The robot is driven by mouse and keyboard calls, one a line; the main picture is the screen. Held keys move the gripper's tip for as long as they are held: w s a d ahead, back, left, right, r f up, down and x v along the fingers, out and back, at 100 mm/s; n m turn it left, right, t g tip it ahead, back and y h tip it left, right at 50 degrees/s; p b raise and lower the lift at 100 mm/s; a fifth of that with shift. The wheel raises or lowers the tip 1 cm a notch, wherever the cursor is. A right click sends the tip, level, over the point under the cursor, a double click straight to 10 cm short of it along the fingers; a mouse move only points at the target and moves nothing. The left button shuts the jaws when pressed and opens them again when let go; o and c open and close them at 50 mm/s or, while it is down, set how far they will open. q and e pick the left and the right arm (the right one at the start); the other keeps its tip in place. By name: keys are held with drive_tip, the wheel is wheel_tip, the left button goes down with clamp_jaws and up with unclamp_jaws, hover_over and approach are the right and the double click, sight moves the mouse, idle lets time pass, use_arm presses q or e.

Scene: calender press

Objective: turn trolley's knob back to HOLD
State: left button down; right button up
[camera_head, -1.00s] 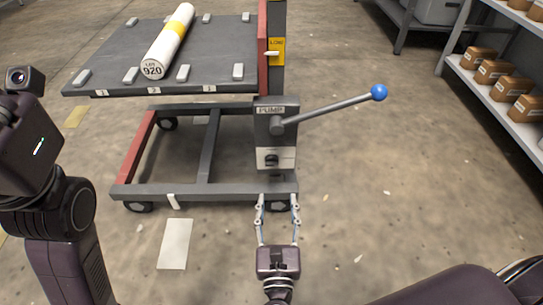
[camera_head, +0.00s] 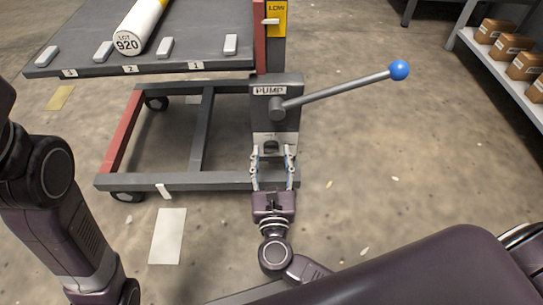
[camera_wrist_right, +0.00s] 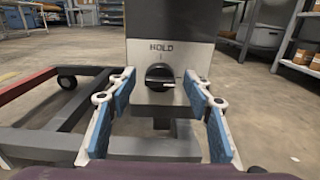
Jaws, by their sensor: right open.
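The trolley's black knob (camera_wrist_right: 160,77) sits on a pale plate under the word HOLD and a short tick. Its grip bar lies about level, with a white mark at its right end, away from the tick. In the head view the knob (camera_head: 270,148) is on the lower pump box, partly hidden by my gripper. My right gripper (camera_head: 271,153) is open and points at the plate. In the wrist view its blue-padded fingers (camera_wrist_right: 160,88) stand left and right of the knob, with gaps on both sides. My left gripper is outside the head view.
The pump lever (camera_head: 340,90) with a blue ball reaches right above the knob. The trolley's base frame (camera_head: 130,181) runs low to the left. A white roll (camera_head: 140,25) lies on the trolley top. A shelf of boxes (camera_head: 500,65) stands at right; the floor between is clear.

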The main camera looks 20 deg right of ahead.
drive_tip(key=shift+w, duration=0.15)
drive_tip(key=shift+c, duration=0.7)
drive_tip(key=c, duration=1)
drive_tip(key=shift+c, duration=0.2)
